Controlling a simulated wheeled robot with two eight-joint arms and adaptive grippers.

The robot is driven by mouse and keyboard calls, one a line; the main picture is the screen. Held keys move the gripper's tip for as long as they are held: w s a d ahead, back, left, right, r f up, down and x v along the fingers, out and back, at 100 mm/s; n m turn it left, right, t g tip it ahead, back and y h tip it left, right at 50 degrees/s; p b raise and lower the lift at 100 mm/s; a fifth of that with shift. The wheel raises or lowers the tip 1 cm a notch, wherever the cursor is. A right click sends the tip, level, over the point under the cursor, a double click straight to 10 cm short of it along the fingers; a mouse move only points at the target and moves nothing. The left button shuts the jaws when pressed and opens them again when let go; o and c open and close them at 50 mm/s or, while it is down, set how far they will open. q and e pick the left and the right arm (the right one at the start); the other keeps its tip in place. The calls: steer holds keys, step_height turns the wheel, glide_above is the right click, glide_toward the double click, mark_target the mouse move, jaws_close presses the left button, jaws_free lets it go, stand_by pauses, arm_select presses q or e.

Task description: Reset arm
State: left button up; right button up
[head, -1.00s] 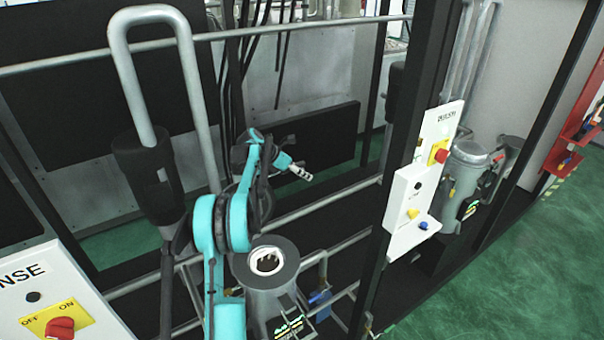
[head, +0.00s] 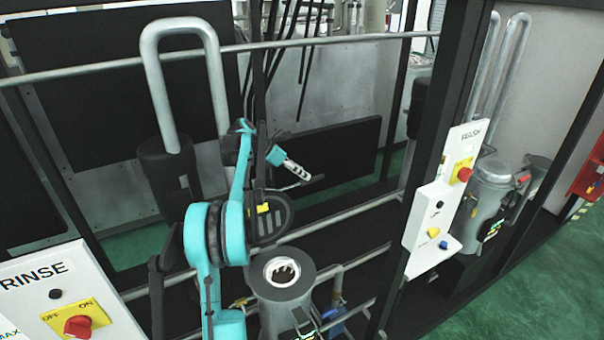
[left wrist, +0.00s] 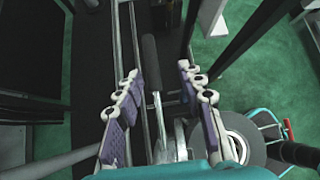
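My left arm rises from the bottom of the head view and bends at a teal and black joint. My left gripper (head: 298,171) points right and slightly down, in front of a dark panel. In the left wrist view its two purple-padded fingers (left wrist: 158,72) are spread wide apart. A dark-ended rod shows between them, but neither finger visibly closes on it. I see nothing held. My right gripper is in neither view.
A grey cylinder (head: 281,300) with an open top stands beside my left arm. A rinse control panel (head: 30,305) is at lower left. Another control panel (head: 440,205) is on a dark post at right. Metal rails (head: 90,71) cross the area. Green floor (head: 530,290) is open at lower right.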

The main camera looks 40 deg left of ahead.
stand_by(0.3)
arm_select(q)
steer(key=s+d+f+m+g+y+b, duration=0.1)
steer(key=s+d+f+m+b, duration=0.25)
steer(key=d, duration=0.55)
steer(key=s+d+m+b, duration=0.2)
steer(key=s+d+m, duration=0.2)
steer(key=d+m, duration=0.4)
steer(key=s+d+f+m+g+y+b, duration=0.15)
steer(key=s+d+m, duration=0.25)
steer(key=d, duration=0.6)
steer(key=s+d+f+m+t+y+b, duration=0.1)
steer(key=s+d+f+m+b, duration=0.2)
steer(key=s+d+f+m, duration=0.3)
steer(key=s+d+f+m+b, duration=0.3)
steer(key=s+d+f+m, duration=0.3)
steer(key=s+f+m, duration=0.4)
steer(key=shift+s+f+t+y+b, duration=0.2)
steer(key=shift+s+t+y+b, duration=0.2)
steer(key=shift+s, duration=0.6)
